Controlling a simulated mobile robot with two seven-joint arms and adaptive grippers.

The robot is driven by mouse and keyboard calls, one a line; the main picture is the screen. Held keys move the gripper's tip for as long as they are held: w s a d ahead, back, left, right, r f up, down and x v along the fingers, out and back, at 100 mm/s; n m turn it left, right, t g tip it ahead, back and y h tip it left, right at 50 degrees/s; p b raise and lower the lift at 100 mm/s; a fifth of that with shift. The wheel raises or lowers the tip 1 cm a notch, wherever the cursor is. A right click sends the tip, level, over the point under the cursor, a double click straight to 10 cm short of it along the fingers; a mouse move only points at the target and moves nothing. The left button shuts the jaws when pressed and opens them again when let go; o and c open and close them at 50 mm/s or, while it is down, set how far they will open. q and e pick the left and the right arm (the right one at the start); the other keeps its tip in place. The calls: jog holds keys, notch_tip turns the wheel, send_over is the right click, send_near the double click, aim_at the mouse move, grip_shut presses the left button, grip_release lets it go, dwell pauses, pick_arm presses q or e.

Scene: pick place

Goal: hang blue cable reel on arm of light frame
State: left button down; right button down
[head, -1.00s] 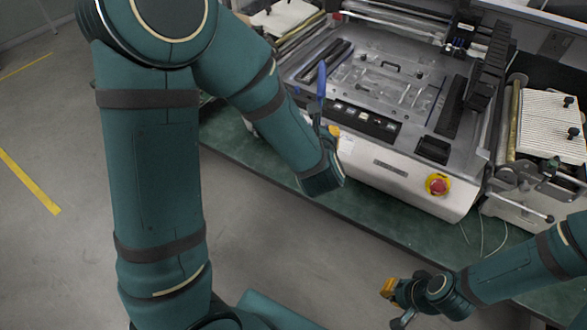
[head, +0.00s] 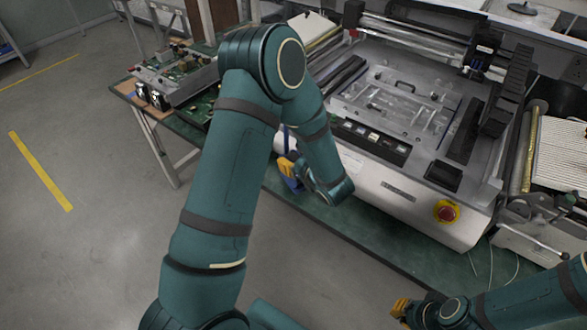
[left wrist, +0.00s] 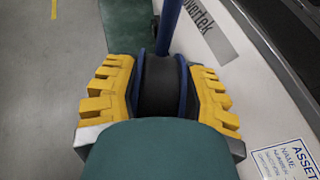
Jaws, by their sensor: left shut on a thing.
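The blue cable reel shows best in the left wrist view, with blue flanges and a dark drum (left wrist: 160,85). A blue bar rises from it. My left gripper (left wrist: 160,100) is shut on the reel, one yellow finger on each side. In the head view my left gripper (head: 288,167) is partly hidden behind my own wrist, near the bench's front edge. A bit of the blue reel (head: 291,184) shows beside it. My right gripper (head: 400,308) is low at the bottom right, mostly cut off. I cannot make out the light frame or its arm.
A large grey-white machine (head: 400,190) with a red stop button (head: 446,211) fills the bench's middle and right. Its front wall runs close beside the reel. Circuit boards (head: 180,70) lie at the bench's left end. The grey floor (head: 100,240) at left is open.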

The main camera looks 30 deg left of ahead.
pick_arm(q)
notch_tip(320, 180, down, 3)
jog(key=shift+w+f+b, duration=0.1)
jog(key=shift+f+b, duration=0.05)
jog(key=shift+b, duration=0.15)
jog(key=shift+f, duration=0.15)
jog(key=c, duration=0.5)
grip_release()
